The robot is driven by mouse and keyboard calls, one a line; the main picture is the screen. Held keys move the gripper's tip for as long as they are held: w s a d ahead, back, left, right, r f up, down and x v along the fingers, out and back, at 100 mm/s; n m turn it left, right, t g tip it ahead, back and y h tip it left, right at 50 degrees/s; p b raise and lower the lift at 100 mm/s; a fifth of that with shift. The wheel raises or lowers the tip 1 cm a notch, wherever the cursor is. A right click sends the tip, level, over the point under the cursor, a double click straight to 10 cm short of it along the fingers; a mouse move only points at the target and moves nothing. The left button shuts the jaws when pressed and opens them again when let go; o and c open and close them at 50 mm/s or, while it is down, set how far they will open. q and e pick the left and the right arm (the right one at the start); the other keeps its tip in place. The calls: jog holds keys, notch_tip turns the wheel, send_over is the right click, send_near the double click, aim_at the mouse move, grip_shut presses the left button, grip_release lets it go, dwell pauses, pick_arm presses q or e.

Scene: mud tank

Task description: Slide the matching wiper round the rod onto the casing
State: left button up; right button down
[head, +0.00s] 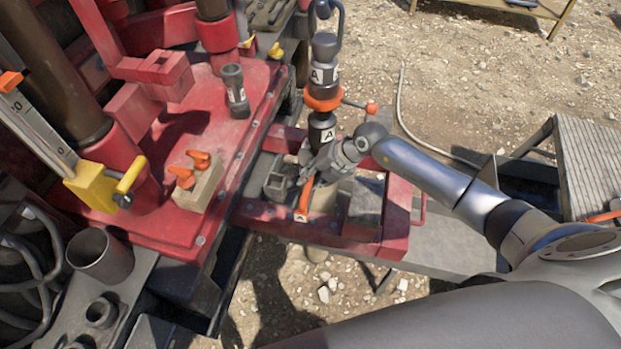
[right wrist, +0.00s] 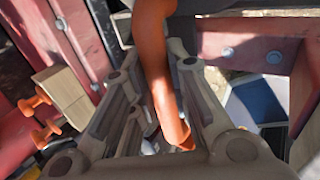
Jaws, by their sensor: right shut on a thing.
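The orange wiper, a curved strip with a white tag marked A (head: 302,214), is between the fingers of my right gripper (head: 308,175). In the right wrist view the orange strip (right wrist: 160,75) runs between the two fingers, which are shut on it. The dark upright rod (head: 322,128), tagged A, stands just behind the gripper. Whether the wiper touches the rod or goes round it is hidden. A pale tan cylinder (head: 323,200), apparently the casing, shows below the gripper, partly covered by it. My left gripper is not in view.
An orange collar (head: 323,97) with a side handle circles the rod higher up. A red frame (head: 395,220) surrounds the work spot. A wooden block with orange pegs (head: 200,187) and a dark tube (head: 235,92) stand on the red deck at left. Gravel lies beyond.

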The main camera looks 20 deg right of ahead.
jog(key=shift+f, duration=0.45)
dwell(0.6)
jog(key=c, duration=1.3)
grip_release()
jog(key=shift+s, duration=0.1)
jog(key=v, duration=1.2)
